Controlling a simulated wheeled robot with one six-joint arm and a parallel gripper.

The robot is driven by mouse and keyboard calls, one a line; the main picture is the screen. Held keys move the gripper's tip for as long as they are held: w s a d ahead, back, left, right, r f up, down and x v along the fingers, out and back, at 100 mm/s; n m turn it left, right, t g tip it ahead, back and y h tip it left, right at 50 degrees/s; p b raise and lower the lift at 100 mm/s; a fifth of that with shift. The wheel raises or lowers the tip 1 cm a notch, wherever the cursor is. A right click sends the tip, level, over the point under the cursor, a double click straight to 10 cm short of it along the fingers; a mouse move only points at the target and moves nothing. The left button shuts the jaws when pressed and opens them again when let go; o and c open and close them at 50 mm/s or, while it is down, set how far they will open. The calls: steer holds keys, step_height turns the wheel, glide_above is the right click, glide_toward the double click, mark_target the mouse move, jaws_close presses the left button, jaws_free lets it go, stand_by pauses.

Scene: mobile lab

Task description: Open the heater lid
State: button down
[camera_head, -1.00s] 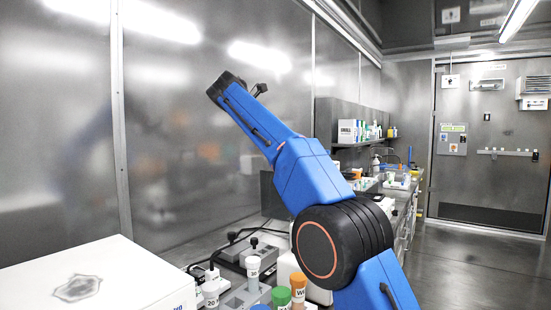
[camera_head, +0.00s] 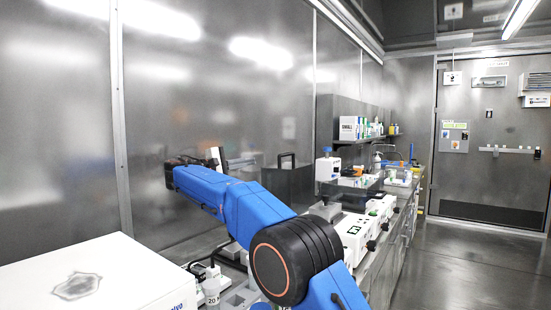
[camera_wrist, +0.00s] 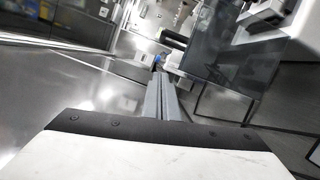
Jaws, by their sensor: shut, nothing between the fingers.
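In the head view my blue arm reaches out to the left over the bench, and its dark end (camera_head: 178,166) is in front of the metal wall. In the wrist view my gripper (camera_wrist: 160,80) shows as two grey fingers pressed together with nothing between them. A dark box-like cover with a handle (camera_head: 288,182) stands on the bench beyond my arm; it may be the heater lid, but I cannot tell for sure. A dark see-through panel (camera_wrist: 228,55) is at the upper right of the wrist view, apart from my fingers.
A white box (camera_head: 95,275) fills the near left of the head view. White instruments (camera_head: 352,235) line the bench to the right of my arm. A white device with a blue top (camera_head: 327,168) stands farther back. The floor aisle (camera_head: 455,260) on the right is clear.

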mark_target(285, 166)
steer(key=shift+w+d+r, duration=0.2)
steer(key=shift+w+d, duration=0.55)
steer(key=shift+d, duration=1)
steer(key=shift+w+d+r, duration=0.25)
steer(key=shift+w+d, duration=0.45)
steer(key=shift+d, duration=1.1)
steer(key=shift+w+d+r, duration=0.2)
steer(key=shift+w+d, duration=0.55)
steer(key=shift+d, duration=1)
steer(key=shift+s+d+r+m, duration=0.4)
steer(key=shift+s+d, duration=0.05)
steer(key=shift+d, duration=0.15)
steer(key=shift+s+d+r+m, duration=0.35)
steer(key=shift+s+d+m, duration=0.1)
steer(key=shift+d, duration=0.15)
steer(key=shift+s+d+r+m, duration=0.1)
steer(key=shift+s+d+m, duration=0.15)
steer(key=shift+d, duration=0.1)
